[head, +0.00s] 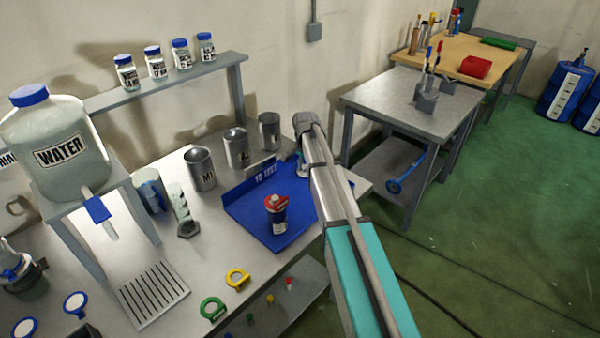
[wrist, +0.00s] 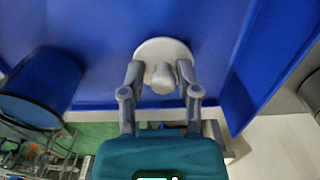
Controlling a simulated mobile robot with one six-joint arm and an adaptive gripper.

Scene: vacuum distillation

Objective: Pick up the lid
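The lid (wrist: 163,52) is a pale round disc with a knob (wrist: 162,78) on it, seen over the blue tray in the wrist view. My gripper (wrist: 161,70) has one finger on each side of the knob. The fingers look apart, with a narrow gap showing on both sides of the knob. In the head view my gripper (head: 302,168) is over the right part of the blue tray (head: 252,226), mostly behind my arm. I cannot make out the lid clearly there.
A small can with a red top (head: 276,212) stands on the tray. Metal beakers (head: 200,170) stand behind and left of the tray. A dark blue round-topped object (wrist: 40,88) is left of my gripper in the wrist view. The tray's raised wall (wrist: 262,60) is to the right.

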